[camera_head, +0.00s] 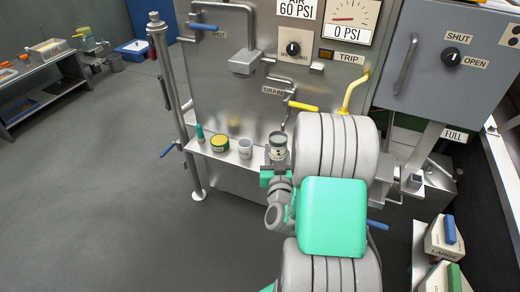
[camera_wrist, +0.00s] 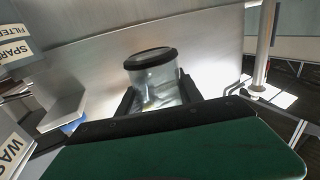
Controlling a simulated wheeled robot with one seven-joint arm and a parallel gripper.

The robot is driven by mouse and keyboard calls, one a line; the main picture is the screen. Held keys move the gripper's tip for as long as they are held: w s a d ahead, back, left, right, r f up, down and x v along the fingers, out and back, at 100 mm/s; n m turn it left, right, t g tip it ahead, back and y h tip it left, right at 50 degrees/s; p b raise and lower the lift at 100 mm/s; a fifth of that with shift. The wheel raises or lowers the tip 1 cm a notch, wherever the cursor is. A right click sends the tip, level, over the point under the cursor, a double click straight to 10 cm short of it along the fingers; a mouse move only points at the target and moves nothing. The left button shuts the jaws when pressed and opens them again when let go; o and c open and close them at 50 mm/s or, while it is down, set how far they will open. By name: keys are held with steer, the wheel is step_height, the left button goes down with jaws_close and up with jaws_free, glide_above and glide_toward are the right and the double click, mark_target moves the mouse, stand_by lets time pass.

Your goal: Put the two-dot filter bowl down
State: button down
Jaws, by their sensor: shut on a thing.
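My gripper (camera_head: 278,160) is shut on a clear filter bowl (camera_head: 278,140) with a dark rim, at the right end of a narrow steel ledge (camera_head: 232,162). In the wrist view the bowl (camera_wrist: 153,76) stands between the two dark fingers of my gripper (camera_wrist: 158,98), its dark rim toward the top of the picture. I cannot make out any dots on it. In the head view the bowl looks roughly upright. I cannot tell whether its base touches the ledge, as my gripper and wrist hide its lower part.
On the ledge, left of the bowl, stand a grey-white cup (camera_head: 245,148), a yellow-green tin (camera_head: 219,143) and a small teal bottle (camera_head: 200,132). The steel panel with a drain pipe (camera_head: 289,100) and yellow handle (camera_head: 303,106) rises behind. Labelled boxes (camera_head: 445,238) sit at the lower right.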

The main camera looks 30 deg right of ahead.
steer(key=shift+h, duration=0.3)
steer(key=w+d+f+b, duration=0.1)
steer(key=d+f+b, duration=0.2)
steer(key=d, duration=0.1)
steer(key=w+d+f+b, duration=0.1)
steer(key=d+f+b, duration=0.2)
steer(key=d+f, duration=0.1)
steer(key=w+d+f+b, duration=0.2)
steer(key=d+f+b, duration=0.1)
steer(key=d, duration=0.2)
steer(key=shift+d+f, duration=0.2)
steer(key=shift+d, duration=0.2)
step_height(320, 180, down, 3)
steer(key=shift+w+f+b, duration=0.1)
steer(key=shift+b, duration=0.95)
steer(key=shift+r, duration=0.2)
steer(key=shift+f, duration=0.3)
steer(key=c, duration=0.8)
jaws_free()
steer(key=shift+r, duration=0.1)
